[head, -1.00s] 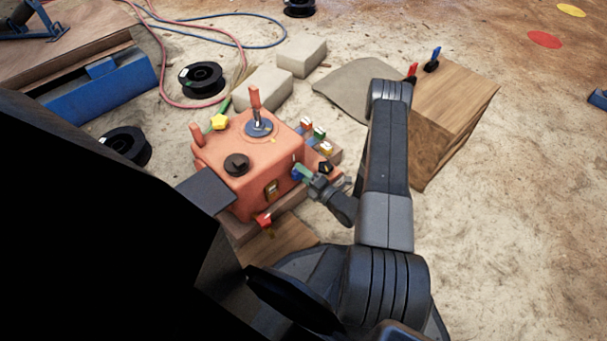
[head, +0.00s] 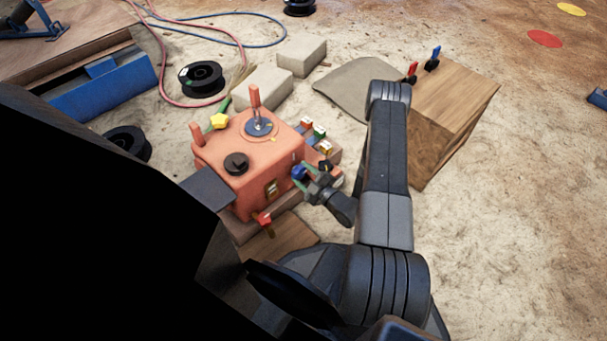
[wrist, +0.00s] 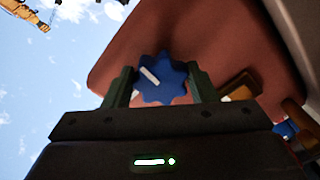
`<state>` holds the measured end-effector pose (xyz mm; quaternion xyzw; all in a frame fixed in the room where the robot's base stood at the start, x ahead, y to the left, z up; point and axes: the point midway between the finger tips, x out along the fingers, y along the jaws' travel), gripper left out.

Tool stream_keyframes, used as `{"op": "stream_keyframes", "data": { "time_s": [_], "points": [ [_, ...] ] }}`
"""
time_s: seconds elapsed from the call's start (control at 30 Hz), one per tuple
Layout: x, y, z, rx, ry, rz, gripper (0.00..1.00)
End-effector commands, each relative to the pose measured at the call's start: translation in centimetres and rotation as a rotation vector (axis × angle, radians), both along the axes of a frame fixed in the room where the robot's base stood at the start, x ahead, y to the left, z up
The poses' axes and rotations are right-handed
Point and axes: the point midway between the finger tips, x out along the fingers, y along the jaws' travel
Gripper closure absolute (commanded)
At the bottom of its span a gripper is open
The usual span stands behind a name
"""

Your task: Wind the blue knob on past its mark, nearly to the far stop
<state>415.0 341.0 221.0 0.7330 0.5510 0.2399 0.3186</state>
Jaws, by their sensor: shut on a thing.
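The blue knob (wrist: 161,80) is a lobed dial with a white pointer line, on the side face of the orange machine box (head: 240,175). In the wrist view the line slants from upper left to lower right. My gripper (wrist: 158,88) has its two green fingers on either side of the knob, shut on it. In the head view the knob (head: 299,172) shows small and blue at the tips of my gripper (head: 302,178). The knob's mark and far stop cannot be made out.
On the box are a lever with an orange handle (head: 255,97), a black knob (head: 236,163) and a yellow knob (head: 219,121). A red-handled part (head: 264,219) sits low in front. Several small coloured switches stand behind my gripper. A wooden crate (head: 455,105) stands right of my arm.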

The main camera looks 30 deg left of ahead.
Motion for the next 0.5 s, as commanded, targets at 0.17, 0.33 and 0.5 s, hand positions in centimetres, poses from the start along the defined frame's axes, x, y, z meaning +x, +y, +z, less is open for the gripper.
{"op": "stream_keyframes", "data": {
  "time_s": [0.17,0.33,0.5],
  "points": [
    [0.02,0.05,-0.11,0.036,0.124,-0.001,0.71],
    [-0.02,0.06,-0.14,0.062,0.213,-0.001,0.71],
    [-0.04,0.06,-0.16,0.078,0.27,-0.001,0.71]
  ]
}}
